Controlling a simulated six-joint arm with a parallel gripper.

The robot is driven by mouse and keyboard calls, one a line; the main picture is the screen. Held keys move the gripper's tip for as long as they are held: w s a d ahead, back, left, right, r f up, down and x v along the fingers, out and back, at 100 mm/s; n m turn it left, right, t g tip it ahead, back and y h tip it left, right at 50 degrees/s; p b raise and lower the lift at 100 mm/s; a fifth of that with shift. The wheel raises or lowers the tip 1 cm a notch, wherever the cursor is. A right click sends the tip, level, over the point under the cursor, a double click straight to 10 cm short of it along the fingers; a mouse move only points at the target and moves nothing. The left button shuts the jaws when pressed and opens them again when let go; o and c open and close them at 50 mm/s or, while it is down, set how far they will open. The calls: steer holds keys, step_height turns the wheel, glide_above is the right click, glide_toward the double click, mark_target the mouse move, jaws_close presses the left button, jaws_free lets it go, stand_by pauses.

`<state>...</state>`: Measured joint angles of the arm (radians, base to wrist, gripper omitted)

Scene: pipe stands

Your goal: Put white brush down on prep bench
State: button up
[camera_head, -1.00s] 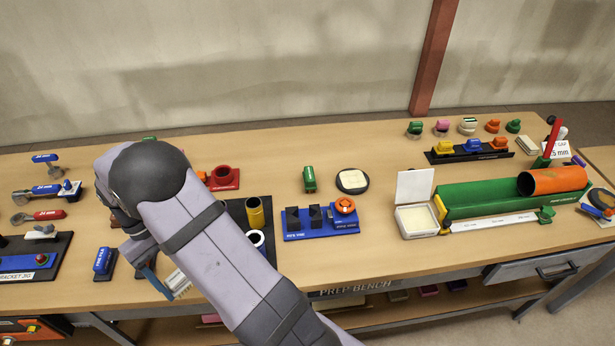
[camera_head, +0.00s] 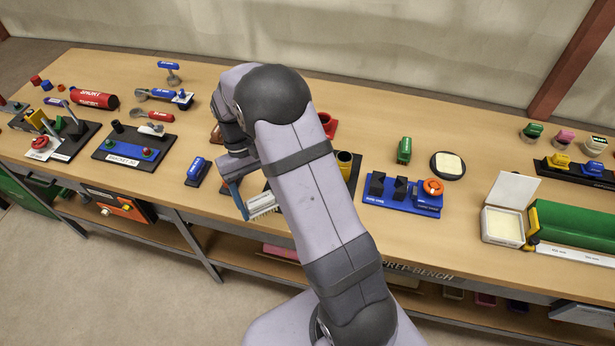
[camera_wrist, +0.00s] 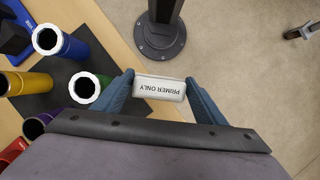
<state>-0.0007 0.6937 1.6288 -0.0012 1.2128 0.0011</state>
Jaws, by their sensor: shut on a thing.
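My gripper (camera_wrist: 160,86) is shut on the white brush (camera_wrist: 160,88), whose top reads "PRIMER ONLY" in the wrist view. The brush (camera_head: 263,203) also shows in the head view, held beside the finger of my gripper (camera_head: 238,200), with its pale lower part pointing down. It is near the front edge of the prep bench (camera_head: 345,238). In the wrist view it overlaps the bench edge (camera_wrist: 120,28) and the floor. I cannot tell its height above the bench top. My arm hides part of the bench behind it.
A dark holder with open tubes, including a yellow one (camera_wrist: 31,82) and a blue one (camera_wrist: 60,42), stands close to the gripper. A blue block (camera_head: 197,170) lies left of it. The blue fixture (camera_head: 403,202) is to the right. Bare wood shows around the blue block.

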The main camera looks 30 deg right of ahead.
steer(key=r+p, duration=0.4)
steer(key=r, duration=0.1)
steer(key=shift+d+r+p, duration=0.1)
steer(key=shift+d+p, duration=0.25)
steer(key=s+d+f+m+t+y+b, duration=0.15)
steer(key=s+d+m, duration=0.3)
steer(key=d, duration=0.75)
steer(key=s+d+m+g+y+b, duration=0.15)
steer(key=s+d+m, duration=0.3)
steer(key=d, duration=0.75)
steer(key=s+d+f+n, duration=0.1)
steer(key=s+d+n, duration=0.1)
steer(key=s+d, duration=0.75)
steer(key=s+d+f+n, duration=0.15)
steer(key=s+d, duration=0.35)
steer(key=s, duration=0.9)
steer(key=d+n+h, duration=0.5)
steer(key=d+n, duration=0.1)
steer(key=n, duration=0.5)
steer(key=shift+w+d+f+t, duration=0.15)
steer(key=shift+w+f+t, duration=0.2)
steer(key=shift+w, duration=0.1)
steer(key=shift+n, duration=0.25)
